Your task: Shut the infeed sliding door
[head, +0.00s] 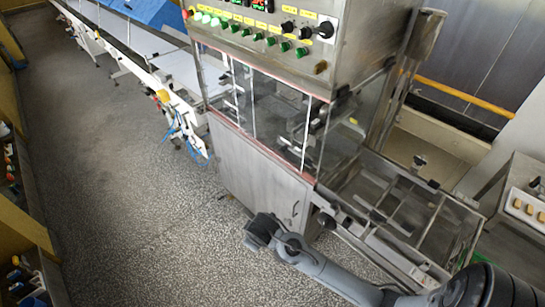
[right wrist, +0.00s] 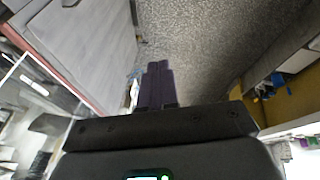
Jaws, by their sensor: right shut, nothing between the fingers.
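The enrober cabinet (head: 262,180) stands in the middle of the head view, with clear panels in a red-edged frame above its steel lower door. A clear front panel (head: 278,110) shows there; which pane is the infeed sliding door, and how far it is open, I cannot tell. My right arm comes in from the lower right, its hand low in front of the steel door, apart from the panels. In the right wrist view the fingers of my right gripper (right wrist: 154,84) are together and empty, pointing over the floor. My left gripper is not in view.
A control box (head: 265,30) with buttons and knobs sits above the panels. An open steel mesh frame (head: 400,205) extends right of the cabinet. A conveyor (head: 130,55) runs off at the upper left. The speckled floor (head: 120,180) is clear left of the cabinet.

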